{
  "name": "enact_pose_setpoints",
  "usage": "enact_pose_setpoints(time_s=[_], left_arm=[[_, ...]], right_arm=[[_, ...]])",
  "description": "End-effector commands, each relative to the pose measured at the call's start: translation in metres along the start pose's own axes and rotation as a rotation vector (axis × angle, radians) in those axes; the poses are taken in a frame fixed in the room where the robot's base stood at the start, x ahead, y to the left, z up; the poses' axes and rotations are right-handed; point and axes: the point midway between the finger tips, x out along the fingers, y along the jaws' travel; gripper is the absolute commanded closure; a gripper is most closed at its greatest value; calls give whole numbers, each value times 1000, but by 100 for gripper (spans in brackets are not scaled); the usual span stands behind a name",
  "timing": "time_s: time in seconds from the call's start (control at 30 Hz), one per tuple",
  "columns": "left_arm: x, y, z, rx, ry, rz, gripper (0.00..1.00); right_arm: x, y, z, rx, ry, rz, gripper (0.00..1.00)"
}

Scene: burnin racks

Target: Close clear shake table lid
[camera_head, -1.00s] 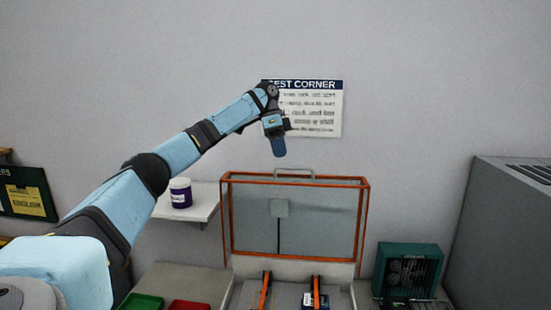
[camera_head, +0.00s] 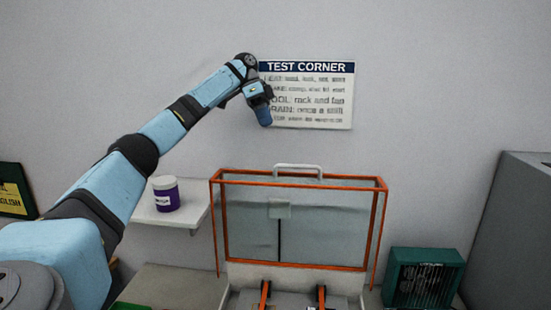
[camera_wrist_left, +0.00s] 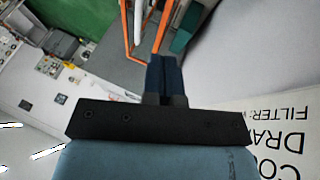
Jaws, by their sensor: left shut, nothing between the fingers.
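The clear lid (camera_head: 245,222) of the shake table is a see-through panel box with an orange frame. It stands raised at the back of the table, with a pale handle (camera_head: 298,166) on its top edge. My left gripper (camera_head: 265,118) is shut and empty, up against the wall sign's left side in the picture, above and left of the handle and apart from it. In the left wrist view the shut fingers (camera_wrist_left: 161,75) point toward part of the orange frame (camera_wrist_left: 130,35). My right gripper is not in view.
A wall sign (camera_head: 310,95) hangs behind the gripper. A shelf (camera_head: 190,217) with a purple and white jar (camera_head: 166,194) is left of the lid. A green fan (camera_head: 424,278) and a grey cabinet (camera_head: 520,235) are at the right.

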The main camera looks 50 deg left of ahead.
Motion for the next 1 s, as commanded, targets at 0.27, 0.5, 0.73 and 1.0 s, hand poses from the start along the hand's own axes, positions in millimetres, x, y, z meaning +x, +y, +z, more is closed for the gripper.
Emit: enact_pose_setpoints(time_s=[0.27, 0.5, 0.73, 1.0], left_arm=[[59, -2, 2, 1, -2, 3, 100], [87, 10, 4, -1, -4, -3, 100], [103, 24, 6, -1, -1, -2, 100], [106, 25, 6, -1, 0, -1, 100]], right_arm=[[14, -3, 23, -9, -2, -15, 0], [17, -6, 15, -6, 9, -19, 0], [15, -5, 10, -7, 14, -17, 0], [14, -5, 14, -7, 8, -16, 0]])
